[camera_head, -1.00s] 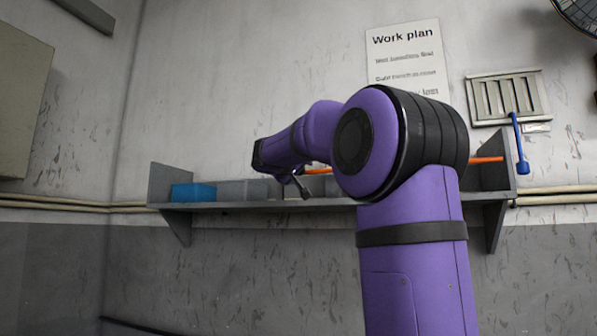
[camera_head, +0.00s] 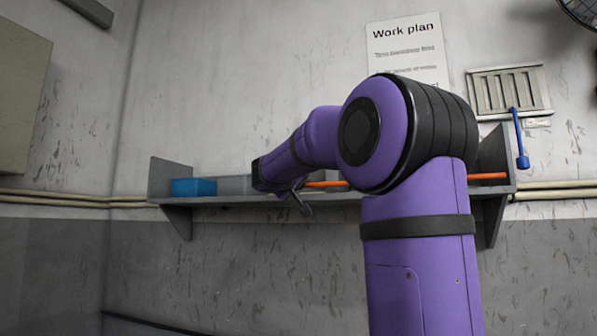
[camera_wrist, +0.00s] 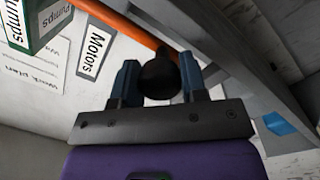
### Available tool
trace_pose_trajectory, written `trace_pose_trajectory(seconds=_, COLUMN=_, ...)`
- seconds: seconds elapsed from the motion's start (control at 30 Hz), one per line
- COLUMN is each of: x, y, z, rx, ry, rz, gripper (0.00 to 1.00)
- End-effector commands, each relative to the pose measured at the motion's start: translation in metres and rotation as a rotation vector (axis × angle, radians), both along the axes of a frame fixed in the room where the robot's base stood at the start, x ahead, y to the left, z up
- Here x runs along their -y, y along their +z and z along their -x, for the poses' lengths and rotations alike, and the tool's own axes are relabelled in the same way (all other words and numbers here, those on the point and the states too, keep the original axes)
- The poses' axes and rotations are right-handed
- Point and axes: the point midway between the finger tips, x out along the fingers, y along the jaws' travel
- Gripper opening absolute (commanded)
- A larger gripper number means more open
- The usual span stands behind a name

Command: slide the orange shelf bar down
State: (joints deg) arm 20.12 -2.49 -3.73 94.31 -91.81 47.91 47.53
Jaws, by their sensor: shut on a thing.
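The orange shelf bar (camera_head: 487,176) runs along the front of the grey wall shelf (camera_head: 240,199), just above its board. My purple arm hides its middle, and a short piece shows left of the arm. In the wrist view the orange bar (camera_wrist: 122,22) slants down to a round black knob (camera_wrist: 159,76). My gripper (camera_wrist: 160,80) has its two blue-grey fingers shut on this black knob, one on each side. In the head view my gripper (camera_head: 300,196) is small and dark at the shelf's front edge.
A blue bin (camera_head: 194,187) stands at the shelf's left end, with a grey bin beside it. A blue lever (camera_head: 520,140) sits at a slotted wall panel to the right. A "Pumps" box and a "Motors" label (camera_wrist: 94,50) show in the wrist view.

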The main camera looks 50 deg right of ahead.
Motion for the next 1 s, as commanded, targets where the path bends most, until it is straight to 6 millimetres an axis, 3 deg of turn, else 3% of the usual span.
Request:
trace_pose_trajectory(seconds=0.1, x=0.000, y=-0.010, z=0.000, rx=0.000, ry=0.001, rz=-0.001, gripper=0.00)
trace_pose_trajectory(seconds=0.37, x=0.000, y=-0.010, z=0.000, rx=0.000, ry=0.001, rz=0.001, gripper=0.00)
trace_pose_trajectory(seconds=0.4, x=0.000, y=-0.010, z=0.000, rx=0.001, ry=0.001, rz=0.000, gripper=0.42)
trace_pose_trajectory(seconds=0.5, x=0.000, y=-0.010, z=0.000, rx=0.001, ry=0.001, rz=0.000, gripper=0.65)
trace_pose_trajectory(seconds=0.83, x=-0.003, y=-0.010, z=0.001, rx=0.001, ry=0.001, rz=0.000, gripper=0.65)
trace_pose_trajectory(seconds=1.0, x=-0.021, y=-0.010, z=0.006, rx=0.001, ry=0.004, rz=0.000, gripper=0.65)
